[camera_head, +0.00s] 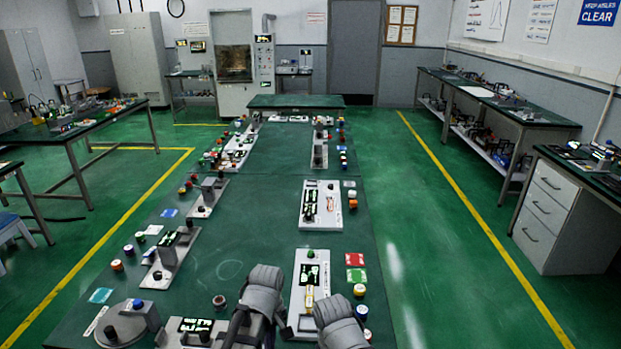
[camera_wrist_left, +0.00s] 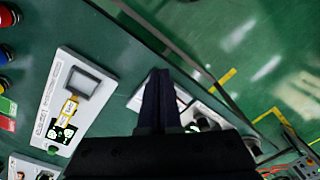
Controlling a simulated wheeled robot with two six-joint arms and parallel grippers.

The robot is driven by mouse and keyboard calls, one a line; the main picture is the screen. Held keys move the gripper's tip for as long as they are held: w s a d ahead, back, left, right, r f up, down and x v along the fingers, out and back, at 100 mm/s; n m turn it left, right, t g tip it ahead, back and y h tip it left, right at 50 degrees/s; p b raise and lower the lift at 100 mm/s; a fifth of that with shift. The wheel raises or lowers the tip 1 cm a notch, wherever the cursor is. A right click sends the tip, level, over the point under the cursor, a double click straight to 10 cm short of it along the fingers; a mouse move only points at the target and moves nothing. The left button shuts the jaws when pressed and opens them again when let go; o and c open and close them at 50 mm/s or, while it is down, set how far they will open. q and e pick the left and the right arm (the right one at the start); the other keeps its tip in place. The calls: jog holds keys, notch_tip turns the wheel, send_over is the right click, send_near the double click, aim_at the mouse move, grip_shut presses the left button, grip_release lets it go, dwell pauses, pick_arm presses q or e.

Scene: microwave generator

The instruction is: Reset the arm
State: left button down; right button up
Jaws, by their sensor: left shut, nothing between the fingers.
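My left gripper (camera_wrist_left: 160,80) is shut and empty in the left wrist view. Its dark fingers lie together above the green bench, partly covering a white module behind them. In the head view my two grey arms rise at the bottom, over the near end of the long bench (camera_head: 262,195). My left gripper's fingertips are not clear there. My right arm's grey link shows at the bottom edge, but its gripper is not in view.
A white-based module (camera_head: 309,274) lies beside my arms, and a similar board (camera_wrist_left: 73,105) shows in the left wrist view. Coloured spools, including a dark red one (camera_head: 219,302), stand nearby. Another white board (camera_head: 321,204) lies farther up. Bare bench lies between the module rows.

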pick_arm(q)
jog(key=s+d+m, duration=0.4)
jog(key=s+m, duration=0.4)
jog(key=m, duration=0.4)
jog(key=shift+s+d+y, duration=0.15)
jog(key=shift+d+y, duration=0.15)
jog(key=shift+d, duration=0.1)
